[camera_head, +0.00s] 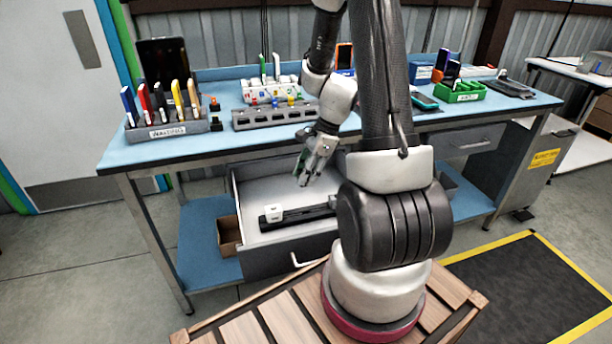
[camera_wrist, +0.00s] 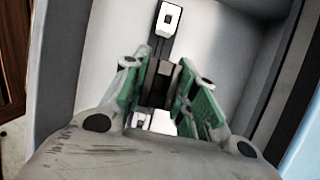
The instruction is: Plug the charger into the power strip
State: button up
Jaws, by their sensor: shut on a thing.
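A dark power strip (camera_head: 308,213) lies in the open drawer under the bench. A white block (camera_head: 273,213) sits at its left end; in the wrist view this block (camera_wrist: 168,20) is at the top, with a dark square on its face.
The drawer (camera_head: 255,255) has raised walls around the strip, and its pale floor is otherwise mostly clear. The blue bench top (camera_head: 215,142) overhangs behind, with racks (camera_head: 165,128) and a green bin (camera_head: 463,93) on it. A brown box (camera_head: 229,232) stands on the shelf at left.

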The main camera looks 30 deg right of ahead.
jog(key=shift+r, duration=0.1)
dwell(0.3)
jog(key=shift+r, duration=1.45)
